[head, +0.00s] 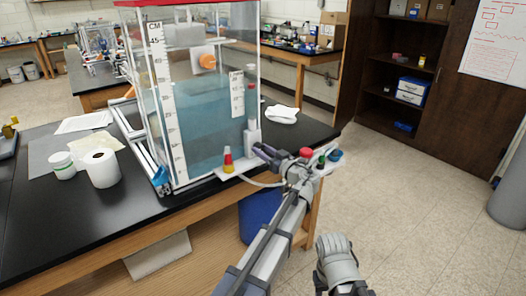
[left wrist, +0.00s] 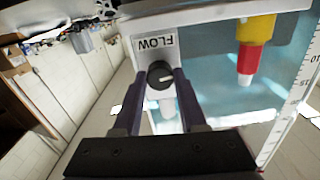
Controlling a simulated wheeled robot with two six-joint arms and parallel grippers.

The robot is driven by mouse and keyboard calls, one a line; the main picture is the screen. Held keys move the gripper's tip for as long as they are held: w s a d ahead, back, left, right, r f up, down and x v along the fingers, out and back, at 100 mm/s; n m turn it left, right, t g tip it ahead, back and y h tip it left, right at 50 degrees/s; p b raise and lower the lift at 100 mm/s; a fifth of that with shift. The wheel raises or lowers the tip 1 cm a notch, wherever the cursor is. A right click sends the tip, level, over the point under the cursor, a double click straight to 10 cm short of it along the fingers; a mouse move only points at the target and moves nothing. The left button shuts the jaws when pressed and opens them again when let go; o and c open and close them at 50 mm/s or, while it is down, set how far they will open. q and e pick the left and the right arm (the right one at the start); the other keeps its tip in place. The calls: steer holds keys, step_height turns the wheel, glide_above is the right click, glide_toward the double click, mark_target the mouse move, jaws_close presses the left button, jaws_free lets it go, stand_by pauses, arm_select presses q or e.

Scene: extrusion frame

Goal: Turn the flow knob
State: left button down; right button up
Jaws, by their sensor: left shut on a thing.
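The flow knob (left wrist: 159,75) is a dark round knob with a light pointer mark, on a white plate below an upside-down FLOW label (left wrist: 155,42) in the left wrist view. My left gripper (left wrist: 158,80) has its two dark fingers on either side of the knob and is shut on it. In the head view my left gripper (head: 262,152) is at the front right corner of the water tank (head: 205,125), and it hides the knob there.
A red and yellow nozzle-like piece (left wrist: 252,50) hangs beside the knob; it stands at the tank's foot in the head view (head: 228,160). A paper roll (head: 101,168) and a white jar (head: 62,165) stand on the black bench (head: 60,235).

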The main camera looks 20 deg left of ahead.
arm_select(q)
steer(key=shift+s+f, duration=0.1)
steer(key=shift+c, duration=2.3)
jaws_free()
steer(key=shift+d, duration=0.1)
steer(key=v, duration=0.7)
steer(key=shift+s+d, duration=0.2)
steer(key=shift+d, duration=0.05)
